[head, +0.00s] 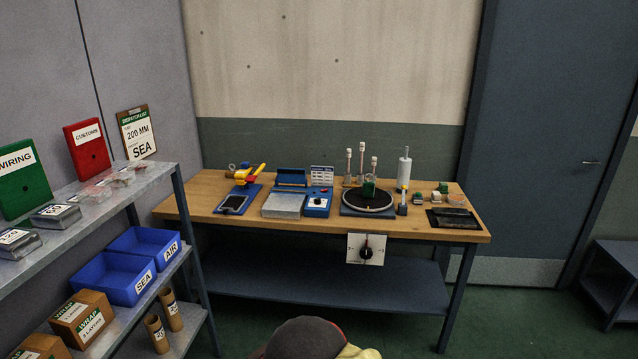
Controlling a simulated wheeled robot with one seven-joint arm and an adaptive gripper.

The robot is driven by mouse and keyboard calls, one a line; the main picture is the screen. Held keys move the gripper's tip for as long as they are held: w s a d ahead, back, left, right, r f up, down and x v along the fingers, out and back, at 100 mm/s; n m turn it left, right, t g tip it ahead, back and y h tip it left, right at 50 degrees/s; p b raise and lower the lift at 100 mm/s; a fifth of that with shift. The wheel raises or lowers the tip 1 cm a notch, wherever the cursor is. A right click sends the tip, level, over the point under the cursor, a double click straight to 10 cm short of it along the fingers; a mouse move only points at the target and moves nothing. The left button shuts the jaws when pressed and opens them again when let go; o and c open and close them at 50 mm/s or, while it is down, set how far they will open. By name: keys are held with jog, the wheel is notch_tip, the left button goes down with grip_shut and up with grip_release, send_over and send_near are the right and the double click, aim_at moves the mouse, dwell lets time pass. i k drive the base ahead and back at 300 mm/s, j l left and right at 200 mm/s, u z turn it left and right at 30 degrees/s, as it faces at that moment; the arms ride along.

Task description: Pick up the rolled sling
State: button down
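I cannot pick out the rolled sling with certainty in the head view. My gripper is not in view.
The bench also bears a yellow-and-red tool (247,174), a grey block (284,205), a white cylinder (404,168) and a black tray (453,219). A shelf rack (115,199) with blue bins (117,279) stands at left. Green floor (530,325) is clear at front right.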

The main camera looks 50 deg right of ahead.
aim_at(368, 186)
jog(key=z, duration=1.75)
jog(key=i+u, duration=0.25)
jog(key=i, duration=0.25)
jog(key=i+l+u, duration=0.25)
jog(key=i, duration=0.2)
jog(key=i+l+u, duration=0.25)
jog(key=i, duration=0.25)
jog(key=i+l+u, duration=0.25)
jog(key=i, duration=0.2)
